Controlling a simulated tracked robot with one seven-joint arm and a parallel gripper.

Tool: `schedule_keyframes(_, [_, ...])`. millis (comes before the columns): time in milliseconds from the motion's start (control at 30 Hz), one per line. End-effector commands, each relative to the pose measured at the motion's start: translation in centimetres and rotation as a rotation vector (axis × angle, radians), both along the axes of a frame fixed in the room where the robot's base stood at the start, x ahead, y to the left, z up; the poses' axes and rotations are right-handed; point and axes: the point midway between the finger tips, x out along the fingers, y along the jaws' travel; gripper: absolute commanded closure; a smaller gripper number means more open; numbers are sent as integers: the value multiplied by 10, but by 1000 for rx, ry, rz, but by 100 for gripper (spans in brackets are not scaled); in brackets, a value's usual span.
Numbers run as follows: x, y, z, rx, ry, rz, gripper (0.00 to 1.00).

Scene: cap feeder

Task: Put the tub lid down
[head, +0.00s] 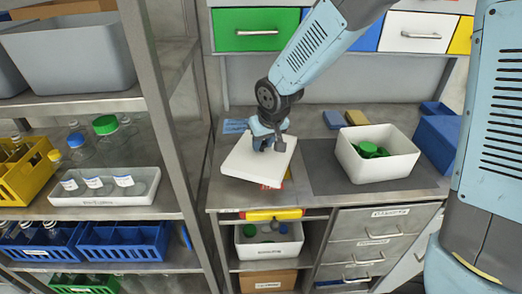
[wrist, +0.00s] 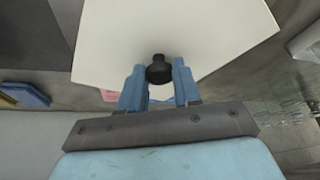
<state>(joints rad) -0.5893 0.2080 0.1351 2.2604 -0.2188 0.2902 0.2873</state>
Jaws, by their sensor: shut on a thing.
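The tub lid (head: 250,164) is a flat white square panel, held tilted over the left part of the bench. My gripper (head: 269,140) is above it, shut on the lid's dark knob. In the wrist view the lid (wrist: 190,25) fills the upper middle, and the blue fingers of my gripper (wrist: 159,85) close on both sides of the black knob (wrist: 159,69). An open white tub (head: 367,172) with green caps (head: 371,149) inside stands on the bench to the right of the lid. Whether the lid touches the bench is hard to tell.
The grey bench (head: 225,195) has a dark mat (head: 322,172) between lid and tub. A blue block (head: 334,119) and a tan block (head: 355,117) lie behind. Blue bins (head: 437,140) stand at right. A metal shelf post (head: 160,110) rises at left. Red and yellow items show beside the lid.

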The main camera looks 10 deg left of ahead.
Motion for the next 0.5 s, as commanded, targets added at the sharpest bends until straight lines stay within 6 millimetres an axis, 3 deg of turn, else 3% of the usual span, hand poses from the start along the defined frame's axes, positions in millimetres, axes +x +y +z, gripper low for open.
schedule_keyframes(300, [3, 3, -33, -1, 2, 2, 100])
schedule_keyframes(500, [4, 2, -36, 0, 0, 1, 100])
